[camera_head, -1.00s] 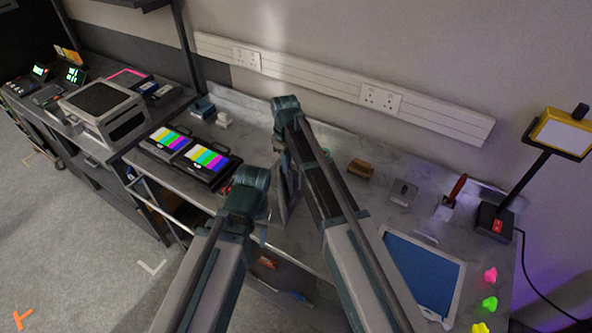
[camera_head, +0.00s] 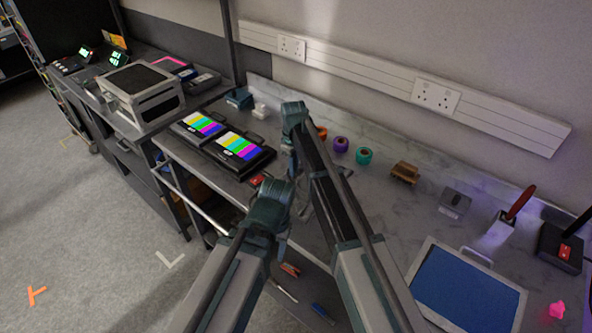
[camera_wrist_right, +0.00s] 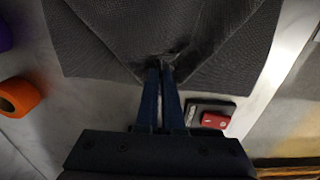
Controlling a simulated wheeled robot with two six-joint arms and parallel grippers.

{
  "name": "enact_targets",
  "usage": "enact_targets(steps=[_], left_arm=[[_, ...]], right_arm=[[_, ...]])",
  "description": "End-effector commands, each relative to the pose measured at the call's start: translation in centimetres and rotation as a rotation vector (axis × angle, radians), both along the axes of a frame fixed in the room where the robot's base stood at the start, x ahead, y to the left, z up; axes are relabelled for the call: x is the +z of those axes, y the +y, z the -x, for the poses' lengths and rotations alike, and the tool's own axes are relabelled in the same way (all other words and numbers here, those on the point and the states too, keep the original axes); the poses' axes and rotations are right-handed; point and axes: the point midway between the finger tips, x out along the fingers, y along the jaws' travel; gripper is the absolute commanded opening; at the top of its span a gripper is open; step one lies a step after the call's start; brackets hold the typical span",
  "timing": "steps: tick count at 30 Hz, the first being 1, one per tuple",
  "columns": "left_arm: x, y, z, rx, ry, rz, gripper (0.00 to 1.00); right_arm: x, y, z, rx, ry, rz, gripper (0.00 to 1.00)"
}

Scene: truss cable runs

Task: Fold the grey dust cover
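The grey dust cover (camera_wrist_right: 95,45) fills the upper part of the right wrist view as dark grey cloth with creases running to my fingertips. My right gripper (camera_wrist_right: 167,68) has its two blue fingers close together on the cloth, pinching a gathered bit of it. In the head view my arms hide most of the cover and the right fingertips.
Two colour-bar monitors (camera_head: 240,148) stand left of my arms on the grey bench. A purple roll (camera_head: 341,145), a teal roll (camera_head: 364,155) and a brown block (camera_head: 405,172) sit behind the arms. A blue-panelled case (camera_head: 465,295) lies to the right. A red-switched box (camera_wrist_right: 212,118) is beside my right fingers.

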Motion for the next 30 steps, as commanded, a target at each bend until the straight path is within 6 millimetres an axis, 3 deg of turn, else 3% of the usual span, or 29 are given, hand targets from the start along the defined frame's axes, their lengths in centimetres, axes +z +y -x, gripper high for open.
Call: enact_targets(steps=[7, 9, 30], left_arm=[[0.01, 0.00, 0.00, 0.000, 0.000, 0.000, 0.50], [0.00, 0.00, 0.00, 0.000, 0.000, 0.000, 0.50], [0.00, 0.00, 0.00, 0.000, 0.000, 0.000, 0.50]], right_arm=[[0.01, 0.03, 0.00, 0.000, 0.000, 0.000, 0.00], [0.00, 0.03, 0.00, 0.000, 0.000, 0.000, 0.13], [0.00, 0.02, -0.01, 0.000, 0.000, 0.000, 0.97]])
